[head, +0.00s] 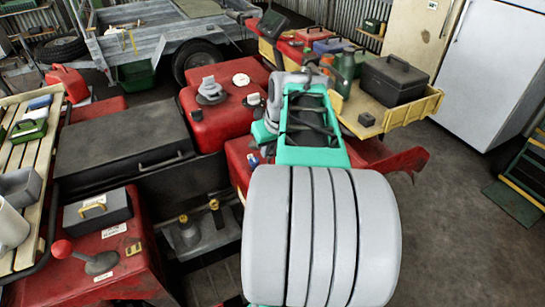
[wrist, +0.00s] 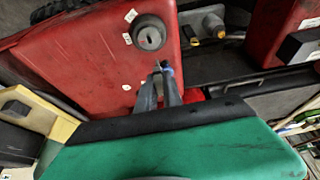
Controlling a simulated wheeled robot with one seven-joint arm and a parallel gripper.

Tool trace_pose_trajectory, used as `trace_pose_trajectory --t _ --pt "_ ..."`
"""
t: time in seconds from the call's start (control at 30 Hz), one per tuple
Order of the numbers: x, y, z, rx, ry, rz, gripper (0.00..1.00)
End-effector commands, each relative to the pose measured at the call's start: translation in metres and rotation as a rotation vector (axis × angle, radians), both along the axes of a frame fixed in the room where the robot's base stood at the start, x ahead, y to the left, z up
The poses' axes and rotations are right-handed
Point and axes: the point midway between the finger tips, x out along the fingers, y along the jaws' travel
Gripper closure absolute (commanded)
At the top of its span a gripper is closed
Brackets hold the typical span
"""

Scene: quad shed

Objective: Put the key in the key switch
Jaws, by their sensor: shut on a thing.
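The key switch (wrist: 149,36) is a round grey disc with a dark slot, set in a red panel in the wrist view. My gripper (wrist: 162,72) is shut on the key (wrist: 168,70), of which only a small blue part shows between the fingertips. The rest of the key is hidden or too small to make out. In the wrist view the fingertips are just below the switch, and the key appears apart from it. In the head view a small blue spot (head: 254,159) shows by the red body; my arm hides most of that area.
The red bodywork (wrist: 85,65) surrounds the switch. In the head view a yellow tray (head: 410,112) holds a black box (head: 393,80) and bottles behind my arm. A black seat (head: 125,143) lies left, and a red-knobbed lever (head: 62,249) stands at lower left.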

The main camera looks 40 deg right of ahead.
Motion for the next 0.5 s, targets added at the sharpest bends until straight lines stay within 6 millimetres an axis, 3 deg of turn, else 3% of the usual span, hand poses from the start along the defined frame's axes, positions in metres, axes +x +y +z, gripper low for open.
trace_pose_trajectory --t 0.1,0.27,0.5 --pt "-0.006 -0.011 -0.002 -0.002 -0.001 -0.012 1.00" --pt "-0.005 -0.010 -0.011 -0.002 -0.001 -0.009 1.00" --pt "-0.005 -0.009 -0.038 -0.001 0.000 -0.008 1.00"
